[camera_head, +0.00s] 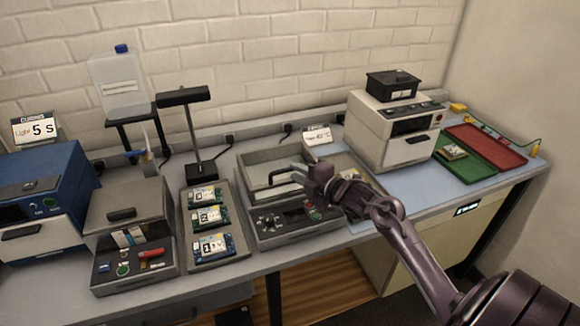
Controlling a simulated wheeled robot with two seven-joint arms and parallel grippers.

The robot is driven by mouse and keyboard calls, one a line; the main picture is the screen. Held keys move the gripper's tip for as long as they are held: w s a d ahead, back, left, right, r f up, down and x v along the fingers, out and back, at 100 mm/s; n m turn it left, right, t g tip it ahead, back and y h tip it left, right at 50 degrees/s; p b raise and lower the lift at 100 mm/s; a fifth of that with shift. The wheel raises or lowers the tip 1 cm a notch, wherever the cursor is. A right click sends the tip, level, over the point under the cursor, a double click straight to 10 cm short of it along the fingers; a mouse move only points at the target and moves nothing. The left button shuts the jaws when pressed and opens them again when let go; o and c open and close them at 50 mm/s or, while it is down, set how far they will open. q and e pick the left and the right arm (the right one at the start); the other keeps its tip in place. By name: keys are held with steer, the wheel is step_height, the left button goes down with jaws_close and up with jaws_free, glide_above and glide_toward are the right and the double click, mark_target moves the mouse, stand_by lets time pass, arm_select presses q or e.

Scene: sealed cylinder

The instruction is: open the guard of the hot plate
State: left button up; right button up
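The hot plate (258,234) is a grey unit in the middle of the bench, with a dark control panel on its front. Its guard (262,160) is a see-through cover with a grey frame, and it looks down over the plate. A black bar handle (284,172) is on the guard's front. My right gripper (311,180) reaches in from the right, with its fingers at the right end of the handle, and hides part of the guard's right side. I cannot tell whether the fingers touch or surround the handle. My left gripper is not in view.
Left of the hot plate are a tray with numbered boards (217,257), a grey lidded device (125,225) and a blue-and-white machine (40,205). A lamp (190,130) stands behind. To the right are a white machine (390,130), a green tray (472,170) and a red tray (487,147).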

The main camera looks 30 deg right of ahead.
mark_target(290, 170)
steer(key=shift+p+x, duration=0.4)
steer(key=shift+x, duration=1.4)
steer(key=shift+f, duration=0.1)
jaws_close()
